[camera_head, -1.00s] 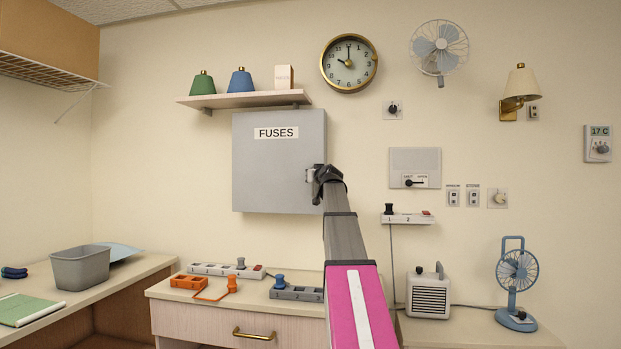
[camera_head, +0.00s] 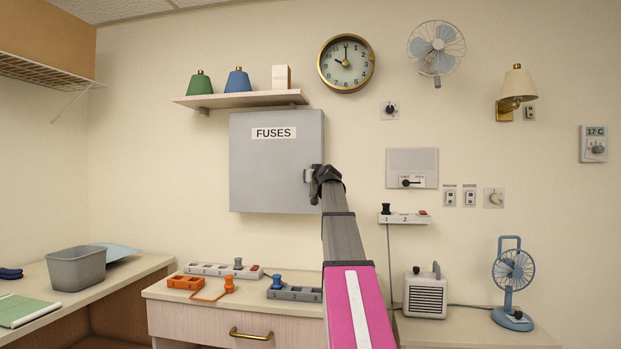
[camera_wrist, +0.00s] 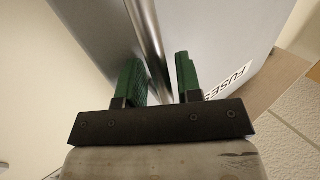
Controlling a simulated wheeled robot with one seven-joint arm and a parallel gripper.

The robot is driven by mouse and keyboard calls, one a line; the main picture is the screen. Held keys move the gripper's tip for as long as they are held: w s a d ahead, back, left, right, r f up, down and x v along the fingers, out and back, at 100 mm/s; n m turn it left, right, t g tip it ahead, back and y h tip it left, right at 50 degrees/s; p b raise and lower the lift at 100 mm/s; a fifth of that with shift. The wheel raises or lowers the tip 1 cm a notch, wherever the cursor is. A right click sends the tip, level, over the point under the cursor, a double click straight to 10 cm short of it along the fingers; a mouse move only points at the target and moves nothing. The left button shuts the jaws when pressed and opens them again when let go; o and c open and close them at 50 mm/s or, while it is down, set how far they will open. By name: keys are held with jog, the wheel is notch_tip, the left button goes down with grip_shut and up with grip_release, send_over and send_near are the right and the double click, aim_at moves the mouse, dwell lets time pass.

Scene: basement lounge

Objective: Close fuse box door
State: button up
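The grey fuse box (camera_head: 262,185) hangs on the back wall, its door front labelled FUSES and facing me. It looks nearly flat in the head view; I cannot tell if a narrow gap remains at its edge. My gripper (camera_head: 315,180) is at the door's right edge, by the small handle (camera_head: 308,175), which it partly hides. In the wrist view, the green finger pads of my gripper (camera_wrist: 160,78) are apart, with a shiny metal bar (camera_wrist: 150,35) running between them. The bar looks close to the left pad; contact is unclear. The door front (camera_wrist: 225,45) lies to the right there.
A shelf (camera_head: 240,100) with lamp shades and a box sits just above the fuse box. Below is a counter (camera_head: 165,290) with power strips and plugs. A heater (camera_head: 425,296) and a blue fan (camera_head: 513,275) stand to the right. The wall around the fuse box's left is clear.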

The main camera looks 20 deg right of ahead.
jog(key=shift+d+r, duration=0.1)
jog(key=s, duration=1)
jog(key=shift+s+d, duration=0.15)
jog(key=shift+s, duration=0.25)
